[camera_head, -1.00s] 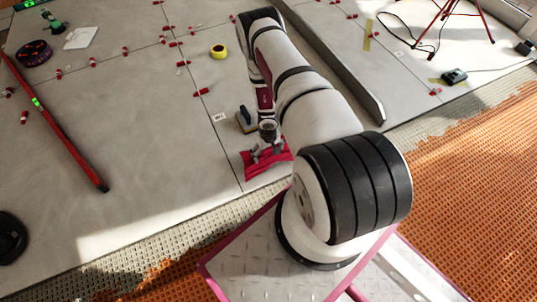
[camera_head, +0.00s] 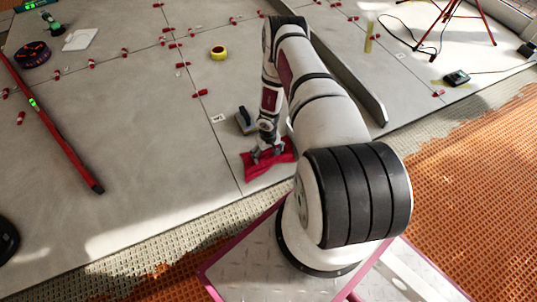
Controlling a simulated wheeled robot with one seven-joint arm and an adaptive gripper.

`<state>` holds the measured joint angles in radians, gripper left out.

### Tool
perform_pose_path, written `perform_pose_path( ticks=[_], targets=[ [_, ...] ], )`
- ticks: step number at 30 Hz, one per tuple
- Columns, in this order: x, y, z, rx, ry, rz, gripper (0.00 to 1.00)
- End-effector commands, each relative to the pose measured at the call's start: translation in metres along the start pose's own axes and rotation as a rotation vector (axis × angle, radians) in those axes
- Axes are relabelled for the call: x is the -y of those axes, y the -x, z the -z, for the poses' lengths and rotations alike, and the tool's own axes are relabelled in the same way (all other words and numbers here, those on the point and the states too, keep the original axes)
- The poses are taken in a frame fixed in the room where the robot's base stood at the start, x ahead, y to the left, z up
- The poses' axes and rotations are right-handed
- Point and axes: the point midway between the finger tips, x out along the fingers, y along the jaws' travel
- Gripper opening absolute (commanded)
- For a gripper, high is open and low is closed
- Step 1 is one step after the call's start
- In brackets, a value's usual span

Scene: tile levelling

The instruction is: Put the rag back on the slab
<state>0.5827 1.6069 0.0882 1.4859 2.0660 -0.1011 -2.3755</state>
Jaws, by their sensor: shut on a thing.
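The red rag (camera_head: 262,170) is a crumpled cloth low over the grey slab (camera_head: 160,190), just left of my arm's base. My gripper (camera_head: 256,156) is shut on the rag's upper part from above. I cannot tell whether the rag's underside touches the slab. My arm hides part of the slab behind the gripper.
A grey float (camera_head: 245,121) lies just behind the gripper. A long grey straightedge (camera_head: 352,75) lies right of my arm. Free slab lies to the left.

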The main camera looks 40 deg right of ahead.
Motion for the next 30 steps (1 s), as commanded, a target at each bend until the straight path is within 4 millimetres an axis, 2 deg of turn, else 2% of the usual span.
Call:
perform_pose_path(
  ticks=[4, 5, 6, 19, 23, 30],
  targets=[
    [0.0, -0.001, 0.0, 0.0, 0.0, 0.0, 0.46],
    [0.0, -0.002, 0.0, 0.0, 0.0, 0.0, 0.95],
    [0.0, -0.001, 0.0, 0.0, 0.0, 0.0, 1.0],
    [0.0, 0.004, 0.0, 0.0, 0.0, 0.0, 1.0],
    [0.0, 0.023, 0.001, -0.002, 0.001, -0.001, 1.0],
    [-0.001, 0.074, 0.001, -0.001, 0.0, 0.0, 1.0]
  ],
)
